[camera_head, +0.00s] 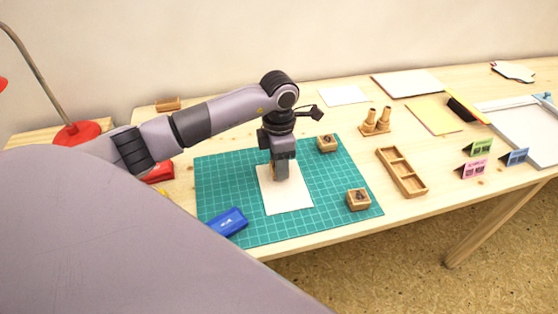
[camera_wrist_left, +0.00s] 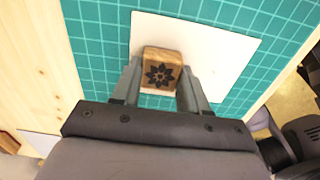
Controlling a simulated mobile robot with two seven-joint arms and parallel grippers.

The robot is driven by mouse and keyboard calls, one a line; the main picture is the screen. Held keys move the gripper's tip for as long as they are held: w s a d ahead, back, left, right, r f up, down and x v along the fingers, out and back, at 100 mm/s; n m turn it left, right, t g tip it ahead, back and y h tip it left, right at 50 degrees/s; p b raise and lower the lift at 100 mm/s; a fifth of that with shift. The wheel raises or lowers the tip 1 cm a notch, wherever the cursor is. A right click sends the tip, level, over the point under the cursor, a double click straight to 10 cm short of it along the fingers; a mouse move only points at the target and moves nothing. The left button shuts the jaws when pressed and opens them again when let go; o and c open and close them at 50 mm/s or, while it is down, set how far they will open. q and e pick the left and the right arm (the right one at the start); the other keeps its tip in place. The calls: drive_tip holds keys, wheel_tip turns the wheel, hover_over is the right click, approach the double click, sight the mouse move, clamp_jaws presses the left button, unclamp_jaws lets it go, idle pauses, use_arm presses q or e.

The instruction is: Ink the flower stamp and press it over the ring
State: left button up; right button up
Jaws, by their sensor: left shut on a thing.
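My left gripper (camera_head: 280,174) is shut on a wooden block stamp with a dark flower mark on its top, the flower stamp (camera_wrist_left: 161,72). In the head view the gripper points down over the white paper (camera_head: 288,203), and the stamp is mostly hidden behind the fingers. I cannot tell whether the stamp touches the paper. No ring shows on the visible part of the paper. A blue inkpad (camera_head: 226,222) lies at the mat's front left, and a red inkpad (camera_head: 160,172) lies beyond the mat's left edge. My right gripper is not in view.
Two other wooden stamps stand on the green mat (camera_head: 335,215), one at the back (camera_head: 327,143) and one at the front right (camera_head: 358,199). A wooden tray (camera_head: 402,172), a stand with two handled stamps (camera_head: 376,121) and small cards (camera_head: 476,168) are to the right.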

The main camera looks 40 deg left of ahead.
use_arm(q)
drive_tip(key=shift+r, duration=0.1)
idle(0.4)
drive_tip(key=shift+r+p, duration=0.45)
drive_tip(key=shift+r, duration=0.05)
drive_tip(key=shift+r+p, duration=2)
drive_tip(key=shift+r, duration=0.75)
